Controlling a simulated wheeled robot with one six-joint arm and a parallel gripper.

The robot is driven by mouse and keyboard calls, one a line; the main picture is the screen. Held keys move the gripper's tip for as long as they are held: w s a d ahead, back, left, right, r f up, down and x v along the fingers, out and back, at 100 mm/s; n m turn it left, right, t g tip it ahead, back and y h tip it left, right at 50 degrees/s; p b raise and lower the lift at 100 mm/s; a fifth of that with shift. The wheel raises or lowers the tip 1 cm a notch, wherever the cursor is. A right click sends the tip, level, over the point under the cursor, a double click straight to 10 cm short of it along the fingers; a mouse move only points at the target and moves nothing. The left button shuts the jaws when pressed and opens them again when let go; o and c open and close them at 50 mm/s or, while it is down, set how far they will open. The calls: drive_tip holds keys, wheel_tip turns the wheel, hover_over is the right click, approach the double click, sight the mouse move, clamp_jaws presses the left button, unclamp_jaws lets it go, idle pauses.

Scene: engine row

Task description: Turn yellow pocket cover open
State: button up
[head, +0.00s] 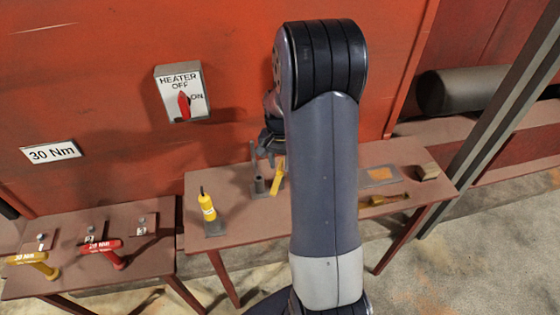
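A yellow flat piece (278,178), which looks like the pocket cover, stands tilted beside a short grey tube (259,185) on the brown bench. Whether it is hinged to anything is too small to tell. My gripper (268,152) points down just above the yellow piece and the tube, partly hidden behind my own arm. Its fingers are dark and small here. I cannot tell whether they touch the yellow piece or whether they are open or shut.
The bench (235,212) also bears a yellow bottle-like tool (207,207), a grey plate with an orange patch (380,174) and a tan block (428,171). A heater switch (183,95) is on the red wall.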

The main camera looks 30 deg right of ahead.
sight(280, 164)
clamp_jaws()
idle(0.4)
drive_tip(key=n+b, duration=0.1)
drive_tip(key=n, duration=0.4)
drive_tip(key=shift+n, duration=0.4)
unclamp_jaws()
idle(0.3)
drive_tip(key=shift+r, duration=0.1)
wheel_tip(280, 164, up, 11)
drive_tip(key=shift+b, duration=0.45)
